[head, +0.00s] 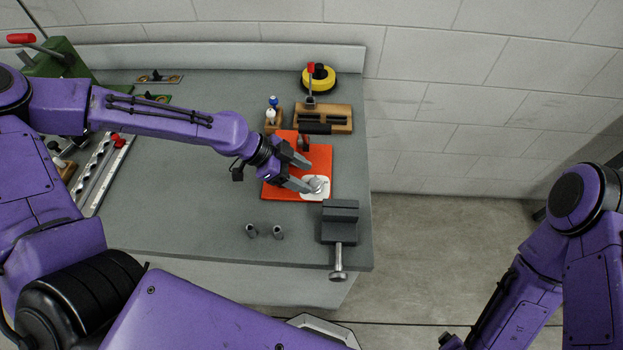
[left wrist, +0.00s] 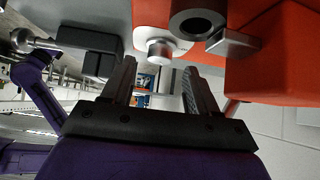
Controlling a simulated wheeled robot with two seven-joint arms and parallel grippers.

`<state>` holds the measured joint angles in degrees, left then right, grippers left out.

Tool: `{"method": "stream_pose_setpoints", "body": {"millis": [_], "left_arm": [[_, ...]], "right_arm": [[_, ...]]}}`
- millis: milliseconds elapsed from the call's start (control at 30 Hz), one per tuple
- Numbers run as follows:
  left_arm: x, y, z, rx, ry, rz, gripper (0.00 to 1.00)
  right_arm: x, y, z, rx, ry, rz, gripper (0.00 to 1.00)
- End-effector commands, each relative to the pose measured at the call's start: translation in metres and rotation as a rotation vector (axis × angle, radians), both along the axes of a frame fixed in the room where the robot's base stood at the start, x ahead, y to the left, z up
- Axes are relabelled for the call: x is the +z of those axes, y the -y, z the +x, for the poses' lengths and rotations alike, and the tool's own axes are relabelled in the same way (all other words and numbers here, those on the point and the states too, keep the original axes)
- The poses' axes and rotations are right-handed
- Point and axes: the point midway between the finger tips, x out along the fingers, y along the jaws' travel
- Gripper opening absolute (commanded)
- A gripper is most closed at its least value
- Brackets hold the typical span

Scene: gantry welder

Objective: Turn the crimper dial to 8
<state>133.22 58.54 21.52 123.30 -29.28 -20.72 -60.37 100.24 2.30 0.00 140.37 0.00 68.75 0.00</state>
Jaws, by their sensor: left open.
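The crimper is an orange-red block (head: 322,158) on the bench, and its body also shows in the left wrist view (left wrist: 270,70). Its dial is a silver knob (head: 317,185) on a white plate at the near right corner. In the left wrist view the knob (left wrist: 160,50) lies in line with the gap between my fingertips, just past them. My left gripper (head: 299,173) is open and empty, with its fingers reaching toward the dial. No dial number is readable. My right arm shows at the right edge of the head view; its gripper is out of frame.
A dark vise (head: 340,220) stands close in front of the crimper. Two small grey cylinders (head: 265,232) stand left of it. A wooden tool block (head: 323,119) and a yellow-black round item (head: 319,79) are behind. The bench middle is clear.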

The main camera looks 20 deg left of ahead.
Motion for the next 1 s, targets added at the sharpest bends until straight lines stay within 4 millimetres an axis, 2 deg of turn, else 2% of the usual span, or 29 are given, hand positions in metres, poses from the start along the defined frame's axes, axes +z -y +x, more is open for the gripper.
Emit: {"method": "stream_pose_setpoints", "body": {"millis": [33, 200, 533, 700, 1000], "left_arm": [[-0.008, 0.006, 0.001, -0.003, -0.005, 0.0, 0.59], [-0.021, 0.02, 0.006, -0.003, -0.002, 0.0, 0.59], [-0.024, 0.024, 0.008, -0.002, 0.0, -0.002, 0.59], [-0.023, 0.024, 0.008, -0.002, 0.0, -0.002, 0.04], [-0.022, 0.024, 0.008, 0.017, 0.002, -0.001, 0.03]], "right_arm": [[-0.001, 0.0, 0.0, 0.0, 0.0, 0.0, 0.86], [-0.001, 0.0, 0.0, 0.0, 0.0, 0.0, 0.86], [-0.001, 0.0, 0.0, 0.0, 0.0, 0.0, 0.86], [-0.001, 0.0, 0.0, 0.0, 0.0, 0.0, 0.86], [0.001, 0.0, 0.0, 0.0, 0.001, -0.001, 0.86]]}}
